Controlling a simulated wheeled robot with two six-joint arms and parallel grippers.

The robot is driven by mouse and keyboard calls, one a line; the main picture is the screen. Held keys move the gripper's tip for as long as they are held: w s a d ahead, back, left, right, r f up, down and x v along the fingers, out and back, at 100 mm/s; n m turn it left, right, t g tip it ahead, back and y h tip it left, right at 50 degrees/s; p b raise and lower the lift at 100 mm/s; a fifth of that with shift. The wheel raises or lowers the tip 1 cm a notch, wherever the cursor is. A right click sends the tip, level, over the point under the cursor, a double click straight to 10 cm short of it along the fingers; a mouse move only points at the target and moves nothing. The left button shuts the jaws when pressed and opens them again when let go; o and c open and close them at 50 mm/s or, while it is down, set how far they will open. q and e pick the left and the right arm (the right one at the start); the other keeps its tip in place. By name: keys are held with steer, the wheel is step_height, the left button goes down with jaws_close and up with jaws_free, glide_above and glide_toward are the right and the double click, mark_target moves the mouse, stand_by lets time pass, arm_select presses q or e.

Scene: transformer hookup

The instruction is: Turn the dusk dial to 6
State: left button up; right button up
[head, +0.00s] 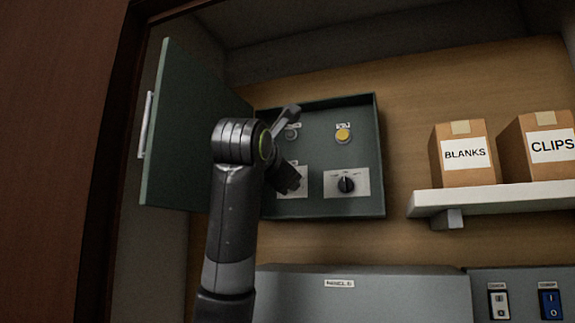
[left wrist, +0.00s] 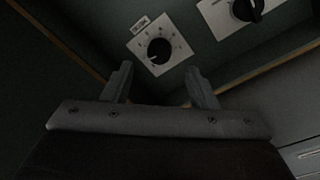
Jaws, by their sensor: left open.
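An open green box holds two dials on white plates. The left dial (left wrist: 159,51) is a round black knob with a scale around it. A small tag (left wrist: 139,23) sits above it, its lettering too small to read. In the head view my gripper mostly hides this dial; an edge of its plate (head: 302,187) shows. The right dial (head: 347,184) is black too and shows partly in the left wrist view (left wrist: 248,9). Which one is the dusk dial I cannot read. My left gripper (head: 288,178) is open in front of the left dial, its fingers (left wrist: 159,80) apart and empty.
The box door (head: 185,130) stands open at the left. A yellow button (head: 343,135) sits above the right dial. A shelf (head: 470,199) at the right holds boxes marked BLANKS (head: 465,178) and CLIPS (head: 540,172). A grey cabinet (head: 360,300) and switches (head: 551,303) are below.

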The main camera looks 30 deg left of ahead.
arm_select(q)
steer(key=p+x, duration=0.2)
steer(key=x, duration=0.3)
steer(key=shift+w+a, duration=0.15)
steer(key=shift+w, duration=0.05)
arm_select(e)
steer(key=r, duration=0.1)
steer(key=s+r, duration=0.1)
steer(key=r, duration=0.1)
steer(key=shift+s+a, duration=0.2)
steer(key=shift+a, duration=0.05)
arm_select(q)
steer(key=shift+c, duration=0.4)
arm_select(e)
steer(key=shift+d, duration=0.15)
arm_select(q)
steer(key=c, duration=0.9)
arm_select(e)
steer(key=shift+w+d+f, duration=0.1)
steer(key=shift+w, duration=0.05)
steer(key=shift+f, duration=0.1)
